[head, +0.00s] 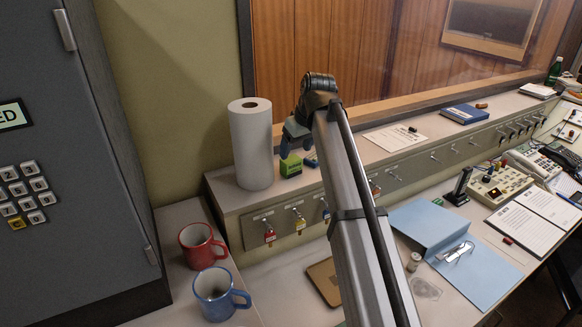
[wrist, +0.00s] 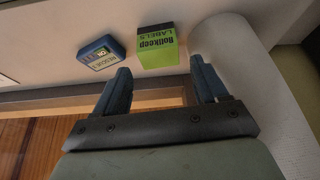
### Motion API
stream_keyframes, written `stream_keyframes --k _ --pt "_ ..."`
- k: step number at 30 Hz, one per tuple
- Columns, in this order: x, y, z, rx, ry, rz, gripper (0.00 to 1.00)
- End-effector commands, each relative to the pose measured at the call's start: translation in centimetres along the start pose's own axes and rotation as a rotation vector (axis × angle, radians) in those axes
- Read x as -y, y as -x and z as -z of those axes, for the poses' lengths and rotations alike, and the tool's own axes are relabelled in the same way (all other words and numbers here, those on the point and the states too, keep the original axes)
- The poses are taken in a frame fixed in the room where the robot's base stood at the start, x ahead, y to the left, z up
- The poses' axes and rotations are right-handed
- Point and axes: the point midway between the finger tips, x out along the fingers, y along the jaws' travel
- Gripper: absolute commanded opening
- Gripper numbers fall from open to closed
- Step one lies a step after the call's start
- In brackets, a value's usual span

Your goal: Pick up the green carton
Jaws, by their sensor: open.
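The green carton (head: 290,167) is a small green box with a dark top, standing on the ledge just right of the paper towel roll. In the wrist view the green carton (wrist: 157,50) reads "Rollkeep LABELS" and lies beyond the fingertips, between their lines. My gripper (head: 294,138) is above the carton in the head view. In the wrist view my gripper (wrist: 160,75) is open, with nothing between its two fingers. The carton looks apart from the fingers.
A paper towel roll (head: 252,145) stands close left of the carton. A blue box (wrist: 102,54) sits close on its other side, partly hidden by my arm in the head view. The window wall (head: 285,50) rises behind the ledge. Red (head: 200,246) and blue (head: 216,293) mugs stand lower left.

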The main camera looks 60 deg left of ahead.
Motion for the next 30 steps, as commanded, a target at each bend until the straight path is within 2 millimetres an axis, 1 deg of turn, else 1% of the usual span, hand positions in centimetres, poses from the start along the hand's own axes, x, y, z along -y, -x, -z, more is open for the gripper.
stream_keyframes --k 1,3,11,21,24,30 --pt "0.0 -0.9 0.0 0.001 0.000 0.000 0.72" --pt "0.0 -1.8 0.0 0.002 0.000 0.001 0.72" --pt "-0.1 -3.1 0.0 0.000 0.000 -0.001 0.72" --pt "-0.2 -7.2 0.1 0.001 -0.001 0.000 0.72" --pt "-0.2 -7.7 0.1 0.000 -0.001 -0.001 0.72" --pt "-0.2 -7.7 0.1 0.000 0.000 -0.001 0.71"
